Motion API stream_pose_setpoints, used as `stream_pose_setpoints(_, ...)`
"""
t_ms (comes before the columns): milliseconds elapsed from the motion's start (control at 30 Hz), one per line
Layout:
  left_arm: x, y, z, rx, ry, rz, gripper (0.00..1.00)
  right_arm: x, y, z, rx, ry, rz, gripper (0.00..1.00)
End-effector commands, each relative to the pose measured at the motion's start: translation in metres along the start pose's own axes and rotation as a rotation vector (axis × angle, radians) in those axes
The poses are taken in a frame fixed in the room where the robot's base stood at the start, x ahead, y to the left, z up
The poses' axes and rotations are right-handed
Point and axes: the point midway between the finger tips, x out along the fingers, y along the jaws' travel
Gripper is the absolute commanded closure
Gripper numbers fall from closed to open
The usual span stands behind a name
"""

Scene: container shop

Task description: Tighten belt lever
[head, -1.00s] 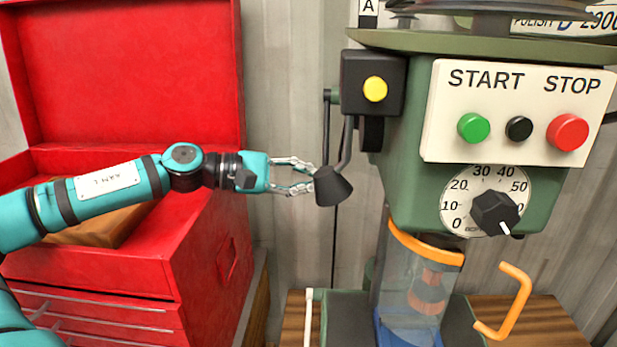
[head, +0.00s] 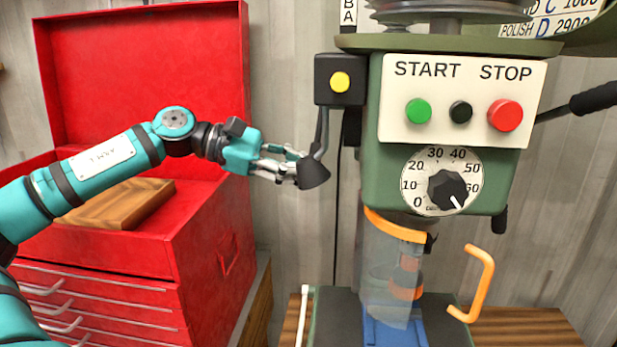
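The belt lever is a grey rod with a dark cone-shaped knob (head: 314,171), hanging below the black box with the yellow button on the left side of the green drill press (head: 375,150). My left gripper (head: 291,169) is at the left side of this knob. Its fingers have a gap between them and their tips overlap the knob's edge. Whether they grip the knob or only stand beside it cannot be told. My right gripper is out of view.
A red tool chest (head: 220,230) with its lid up stands at left, with a wooden block (head: 118,205) in it. The press has a button panel (head: 461,103), a dial (head: 441,181) and an orange-edged clear guard (head: 392,270). A black-gripped handle (head: 594,98) sticks out at right.

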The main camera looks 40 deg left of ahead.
Motion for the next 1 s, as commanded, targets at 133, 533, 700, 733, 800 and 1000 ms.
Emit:
stream_pose_setpoints(133, -0.006, -0.002, 0.019, -0.125, -0.002, -0.044, 1.00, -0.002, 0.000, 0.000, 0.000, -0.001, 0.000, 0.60)
stream_pose_setpoints(533, -0.020, 0.000, 0.057, -0.123, -0.003, -0.042, 1.00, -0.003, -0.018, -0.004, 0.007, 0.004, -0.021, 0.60)
stream_pose_setpoints(700, -0.022, 0.002, 0.065, -0.124, -0.002, -0.043, 1.00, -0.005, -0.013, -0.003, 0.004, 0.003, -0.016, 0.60)
stream_pose_setpoints(733, -0.022, 0.002, 0.066, -0.125, -0.002, -0.043, 1.00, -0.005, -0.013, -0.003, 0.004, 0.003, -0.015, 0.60)
stream_pose_setpoints(800, -0.023, 0.002, 0.067, -0.125, -0.002, -0.042, 1.00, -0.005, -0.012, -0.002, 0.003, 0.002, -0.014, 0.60)
stream_pose_setpoints(1000, -0.024, 0.003, 0.069, -0.124, -0.002, -0.042, 1.00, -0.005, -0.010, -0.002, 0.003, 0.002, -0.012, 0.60)
